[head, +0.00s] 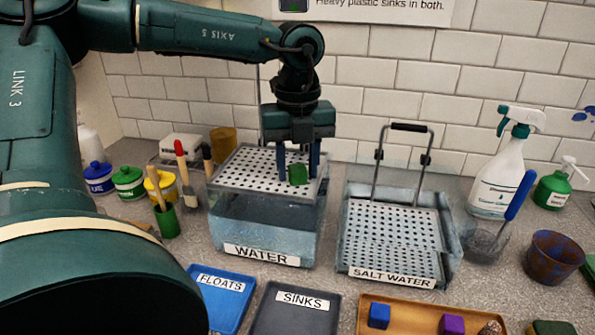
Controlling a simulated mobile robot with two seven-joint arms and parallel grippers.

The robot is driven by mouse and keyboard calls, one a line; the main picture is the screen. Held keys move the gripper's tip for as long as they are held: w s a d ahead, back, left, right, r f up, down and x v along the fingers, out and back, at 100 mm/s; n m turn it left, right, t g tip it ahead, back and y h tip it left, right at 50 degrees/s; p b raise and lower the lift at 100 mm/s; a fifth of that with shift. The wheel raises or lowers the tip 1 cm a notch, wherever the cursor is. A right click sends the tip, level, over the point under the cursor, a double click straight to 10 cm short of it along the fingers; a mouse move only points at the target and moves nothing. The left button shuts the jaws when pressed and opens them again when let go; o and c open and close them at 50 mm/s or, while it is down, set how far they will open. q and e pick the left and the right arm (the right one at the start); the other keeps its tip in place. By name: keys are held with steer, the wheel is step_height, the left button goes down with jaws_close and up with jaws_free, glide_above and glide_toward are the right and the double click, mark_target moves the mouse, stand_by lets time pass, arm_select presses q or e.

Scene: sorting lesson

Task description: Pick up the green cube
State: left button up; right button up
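The green cube (298,175) sits on the perforated grey tray (238,172) at the top of the tank labelled WATER. My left gripper (298,173) points down over this tray, with its two blue fingers on either side of the cube. The fingers stand wider than the cube, with a gap showing on its left side, so the gripper looks open. Whether the right finger touches the cube I cannot tell. My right gripper is not in view.
The SALT WATER tank (455,258) with a handled perforated basket (392,230) stands to the right. The blue FLOATS tray (222,305) and dark SINKS tray (295,315) lie in front. A tan tray (405,318) holds a blue cube (379,315) and a purple cube (452,325).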

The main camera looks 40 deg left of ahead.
arm_select(q)
steer(key=shift+f, duration=0.1)
steer(key=c, duration=0.7)
